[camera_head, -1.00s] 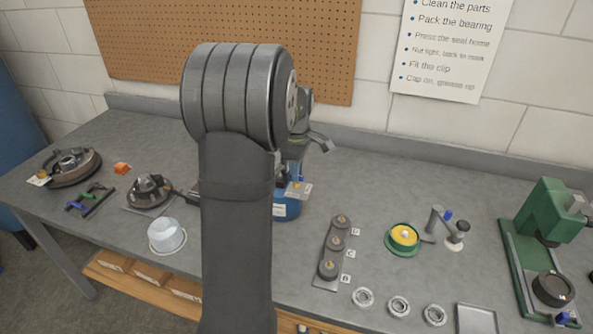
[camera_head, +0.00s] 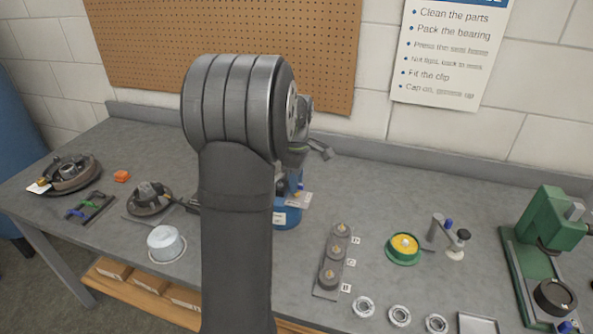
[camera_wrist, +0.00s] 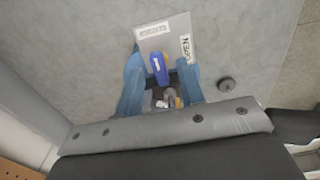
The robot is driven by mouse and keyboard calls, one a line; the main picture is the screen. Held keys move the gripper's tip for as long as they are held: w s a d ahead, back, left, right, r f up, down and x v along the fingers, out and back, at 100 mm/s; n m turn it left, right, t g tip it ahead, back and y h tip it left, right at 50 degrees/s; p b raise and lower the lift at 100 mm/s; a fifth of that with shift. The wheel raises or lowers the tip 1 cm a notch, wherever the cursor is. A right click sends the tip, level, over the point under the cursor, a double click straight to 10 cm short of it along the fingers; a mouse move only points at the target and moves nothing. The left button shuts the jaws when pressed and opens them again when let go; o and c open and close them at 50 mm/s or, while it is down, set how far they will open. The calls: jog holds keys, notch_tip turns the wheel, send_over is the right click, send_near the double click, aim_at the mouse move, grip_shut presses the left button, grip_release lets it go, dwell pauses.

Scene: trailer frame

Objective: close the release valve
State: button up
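A blue device (camera_head: 288,213) stands on the bench, partly hidden behind my arm in the head view. In the wrist view, its blue sides (camera_wrist: 132,90) flank a dark gap with small metal parts. A blue lever (camera_wrist: 159,68), which looks like the valve handle, points up the picture onto a pale plate (camera_wrist: 165,35) with a label reading OPEN. My gripper (camera_head: 312,150) is partly hidden by the arm and looks above the blue device. A grey bolted bar (camera_wrist: 165,128) of my wrist end crosses the wrist view. The fingertips are not clear, nor is any contact with the lever.
Right of the device are a tray of lettered pieces (camera_head: 332,262), a green-and-yellow dish (camera_head: 403,247), several metal rings (camera_head: 400,316) and a green press (camera_head: 545,240). Left are a white tub (camera_head: 166,243) and hub parts (camera_head: 149,198). A wall with a pegboard (camera_head: 230,30) is behind.

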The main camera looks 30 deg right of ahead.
notch_tip(320, 180, up, 17)
jog(key=shift+r, duration=0.2)
jog(key=shift+f, duration=0.1)
dwell(0.6)
notch_tip(320, 180, down, 17)
jog(key=shift+f, duration=0.15)
dwell(0.4)
